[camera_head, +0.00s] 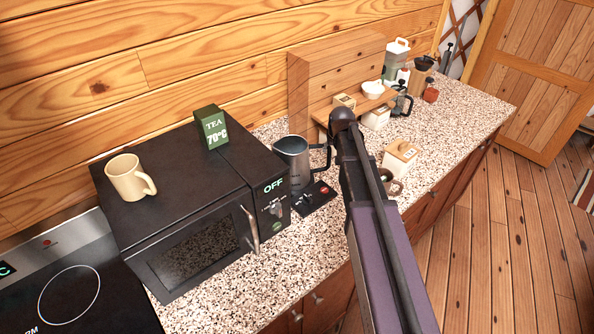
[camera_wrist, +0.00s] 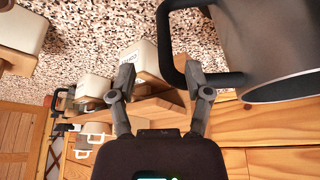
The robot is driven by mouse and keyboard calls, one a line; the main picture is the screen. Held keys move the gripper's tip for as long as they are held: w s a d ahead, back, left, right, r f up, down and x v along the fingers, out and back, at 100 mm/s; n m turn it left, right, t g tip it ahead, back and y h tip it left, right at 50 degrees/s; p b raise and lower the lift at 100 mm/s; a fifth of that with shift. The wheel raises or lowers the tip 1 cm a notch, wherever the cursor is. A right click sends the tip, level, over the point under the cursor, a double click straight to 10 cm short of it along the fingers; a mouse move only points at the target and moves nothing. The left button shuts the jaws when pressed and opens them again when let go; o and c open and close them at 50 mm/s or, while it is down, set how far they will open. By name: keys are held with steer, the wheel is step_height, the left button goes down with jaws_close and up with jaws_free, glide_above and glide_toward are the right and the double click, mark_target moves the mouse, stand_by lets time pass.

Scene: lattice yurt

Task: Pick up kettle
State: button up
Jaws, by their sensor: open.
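The kettle (camera_head: 291,157) is a grey metal vessel with a black handle, standing upright on a black base plate (camera_head: 315,197) on the counter, just right of the microwave. In the wrist view the kettle (camera_wrist: 280,40) fills the upper right, with its black handle (camera_wrist: 164,45) reaching toward my gripper (camera_wrist: 160,73). My gripper is open. The handle's outer bar appears between the two fingertips, and the right fingertip overlaps the handle loop. I cannot tell whether they touch. In the head view my arm hides the fingers.
A black microwave (camera_head: 190,215) stands to the left, with a beige mug (camera_head: 129,178) and a green tea box (camera_head: 211,127) on top. A cooktop (camera_head: 72,292) is farther left. A white canister (camera_head: 399,158) and a mug stand to the right. A small wooden shelf (camera_head: 352,105) is behind.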

mark_target(330, 154)
steer(key=shift+f, duration=0.2)
stand_by(0.3)
steer(key=shift+a+b+x, duration=0.15)
steer(key=shift+b+x, duration=1.1)
steer(key=shift+x, duration=0.05)
steer(key=shift+a+b+x, duration=0.1)
steer(key=shift+b+x, duration=1.1)
steer(key=shift+x, duration=0.05)
jaws_close()
